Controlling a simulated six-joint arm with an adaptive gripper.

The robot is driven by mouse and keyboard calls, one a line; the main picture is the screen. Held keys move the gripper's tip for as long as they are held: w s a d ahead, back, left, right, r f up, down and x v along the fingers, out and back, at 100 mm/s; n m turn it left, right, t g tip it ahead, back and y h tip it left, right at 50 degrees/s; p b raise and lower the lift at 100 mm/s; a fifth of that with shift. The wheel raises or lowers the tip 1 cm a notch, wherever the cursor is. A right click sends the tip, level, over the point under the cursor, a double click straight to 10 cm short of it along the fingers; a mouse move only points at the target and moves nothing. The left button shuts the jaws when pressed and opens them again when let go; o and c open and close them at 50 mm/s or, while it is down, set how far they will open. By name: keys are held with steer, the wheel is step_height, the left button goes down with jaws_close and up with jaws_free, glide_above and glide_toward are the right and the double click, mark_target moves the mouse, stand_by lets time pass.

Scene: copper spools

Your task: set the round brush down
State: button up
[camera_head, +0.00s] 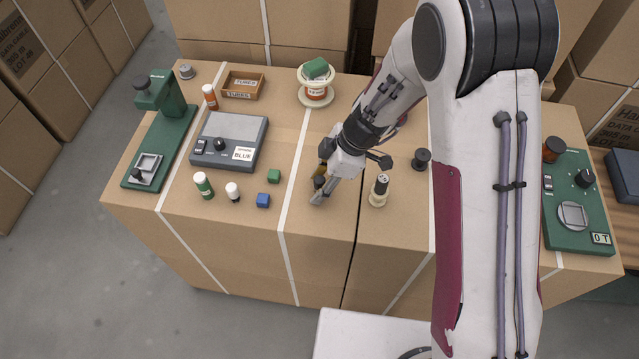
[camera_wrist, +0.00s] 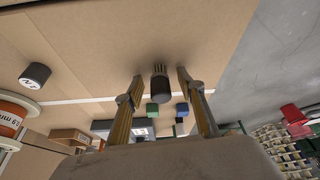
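The round brush (camera_wrist: 160,88) has a dark round body with tan bristles at the end toward the cardboard top. In the wrist view it is between the two fingers of my gripper (camera_wrist: 160,77). A gap shows on each side of it, so the fingers are open and apart from it. The bristle end appears at or close to the cardboard surface; I cannot tell if it touches. In the head view my gripper (camera_head: 318,190) is low over the box top near the front edge, and the brush is not clearly visible there.
A green cube (camera_head: 274,176) and a blue cube (camera_head: 263,200) lie left of my gripper. A black-topped cream piece (camera_head: 379,190) stands close on the right. A dark cylinder (camera_head: 422,159) and a wire spool (camera_head: 316,92) stand farther back. A seam between boxes runs nearby.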

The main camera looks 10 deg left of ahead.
mark_target(319, 179)
jaws_close()
steer(key=shift+r, duration=0.1)
steer(key=shift+r, duration=4.9)
steer(key=shift+m, duration=0.3)
